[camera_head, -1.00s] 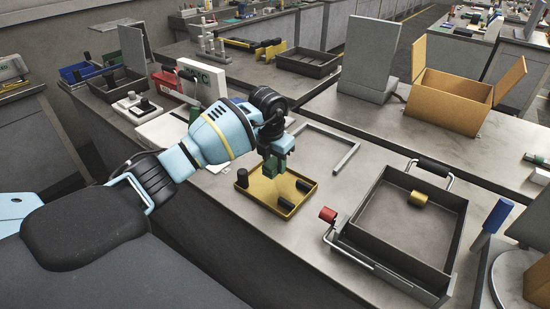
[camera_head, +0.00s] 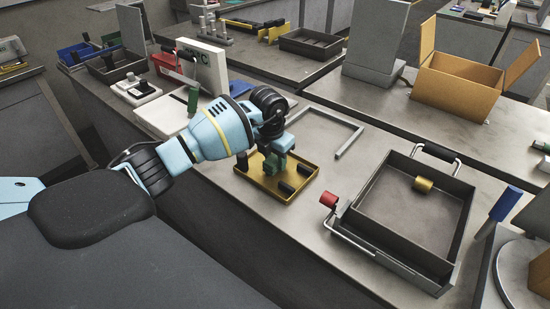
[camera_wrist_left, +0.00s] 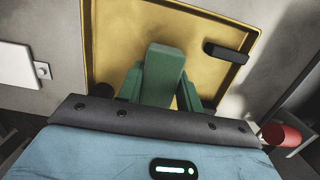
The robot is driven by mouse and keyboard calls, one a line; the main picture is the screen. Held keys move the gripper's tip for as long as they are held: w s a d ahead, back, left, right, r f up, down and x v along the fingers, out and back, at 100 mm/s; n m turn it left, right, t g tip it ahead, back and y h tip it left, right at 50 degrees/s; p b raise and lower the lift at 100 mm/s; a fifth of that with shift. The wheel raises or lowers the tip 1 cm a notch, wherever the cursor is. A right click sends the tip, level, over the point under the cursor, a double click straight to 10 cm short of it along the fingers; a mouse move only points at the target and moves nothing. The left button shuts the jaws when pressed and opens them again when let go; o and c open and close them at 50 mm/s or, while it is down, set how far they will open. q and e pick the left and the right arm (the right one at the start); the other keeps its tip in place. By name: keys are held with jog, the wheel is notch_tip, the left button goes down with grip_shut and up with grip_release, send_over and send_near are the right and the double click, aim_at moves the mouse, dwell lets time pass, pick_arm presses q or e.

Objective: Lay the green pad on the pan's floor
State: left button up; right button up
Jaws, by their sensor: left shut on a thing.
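The yellow pan (camera_head: 268,182) lies on the bench, with several short dark cylinders on it; it fills the upper part of the left wrist view (camera_wrist_left: 120,35). My left gripper (camera_head: 275,166) is over the pan, pointing down, shut on the green pad (camera_wrist_left: 163,72). The pad stands on edge between the fingers, which look a similar green. Whether its lower edge touches the pan's floor I cannot tell. My right gripper is not in view.
A dark tray (camera_head: 362,212) with handles, holding a gold cylinder (camera_head: 423,184), stands to the right. A grey angled bar (camera_head: 349,139) lies behind the pan. An open cardboard box (camera_head: 456,82) stands farther back.

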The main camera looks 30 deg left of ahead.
aim_at(273, 160)
pick_arm(q)
jog(key=shift+f, duration=0.55)
dwell(0.4)
jog(key=o, duration=1)
jog(key=shift+o, duration=0.2)
jog(key=shift+s+r, duration=0.15)
jog(key=shift+r, duration=1.15)
jog(key=shift+s+r, duration=0.2)
jog(key=shift+r, duration=1.1)
jog(key=shift+s+r, duration=0.15)
jog(key=shift+r, duration=1.15)
